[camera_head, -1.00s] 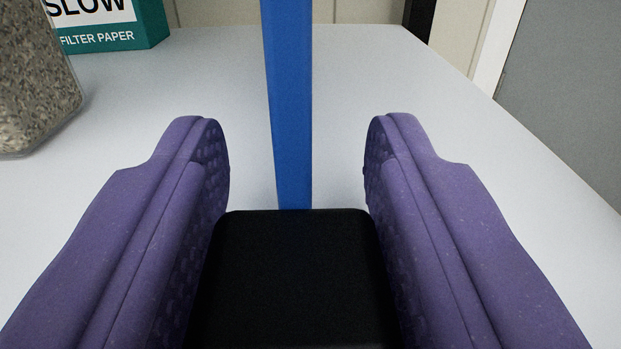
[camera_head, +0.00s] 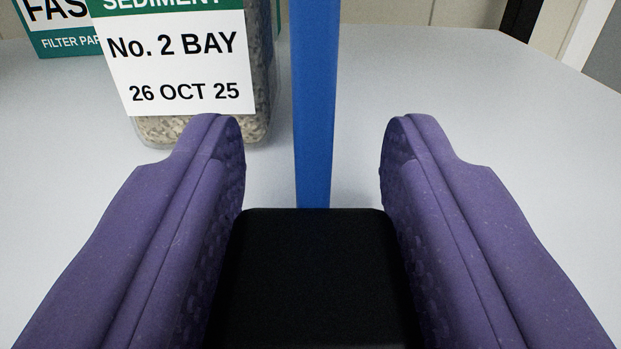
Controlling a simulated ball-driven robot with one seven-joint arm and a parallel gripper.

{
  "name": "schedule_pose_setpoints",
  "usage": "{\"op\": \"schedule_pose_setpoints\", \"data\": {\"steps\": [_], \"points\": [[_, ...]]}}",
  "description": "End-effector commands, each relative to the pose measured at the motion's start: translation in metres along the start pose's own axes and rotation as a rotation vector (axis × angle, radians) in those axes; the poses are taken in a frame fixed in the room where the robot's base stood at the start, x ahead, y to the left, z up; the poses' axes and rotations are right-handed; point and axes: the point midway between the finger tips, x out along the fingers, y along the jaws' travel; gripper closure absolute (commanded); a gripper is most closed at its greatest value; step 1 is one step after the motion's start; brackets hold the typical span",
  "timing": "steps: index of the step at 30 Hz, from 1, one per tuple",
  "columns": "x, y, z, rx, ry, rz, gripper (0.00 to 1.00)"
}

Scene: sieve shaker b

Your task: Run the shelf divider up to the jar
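The shelf divider appears as a tall blue upright strip (camera_head: 314,100) in the middle of the view, over the pale shelf. Its top is out of frame, and its lower end is hidden behind a black block. My gripper (camera_head: 312,150) is open, with one purple finger on each side of the strip. In the picture there is a clear gap between the strip and each finger. A clear jar (camera_head: 200,130) of grainy sediment, labelled "No. 2 BAY 26 OCT 25", stands upright left of the strip. A small gap shows between them. The left fingertip overlaps the jar's bottom edge in the picture.
The black block (camera_head: 315,275) fills the lower middle between the fingers. A teal and white filter paper box (camera_head: 65,42) stands at the back left. The pale surface (camera_head: 450,100) is clear on the right, and a dark upright (camera_head: 522,15) shows at the far right.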

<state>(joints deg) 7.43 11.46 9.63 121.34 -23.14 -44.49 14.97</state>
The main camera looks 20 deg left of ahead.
Motion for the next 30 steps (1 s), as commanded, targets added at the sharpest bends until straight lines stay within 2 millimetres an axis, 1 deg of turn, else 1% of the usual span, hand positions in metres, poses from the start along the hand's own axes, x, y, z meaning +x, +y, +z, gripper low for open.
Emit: {"op": "schedule_pose_setpoints", "data": {"steps": [1,3,10,13,16,21,24,27,30], "points": [[0.000,0.000,0.001,0.001,-0.002,0.000,0.48],[0.000,0.000,0.001,0.001,-0.002,0.000,0.36],[0.000,0.000,0.000,0.000,-0.001,0.000,0.36],[-0.004,0.000,0.000,0.000,-0.001,0.000,0.36],[-0.018,0.000,-0.002,-0.001,-0.001,0.001,0.36],[-0.051,0.000,-0.002,-0.001,-0.001,0.001,0.36],[-0.066,0.000,-0.001,0.000,-0.001,0.001,0.36],[-0.075,0.000,0.000,0.001,-0.002,0.000,0.36],[-0.078,0.000,0.001,0.001,-0.001,-0.001,0.36]]}}
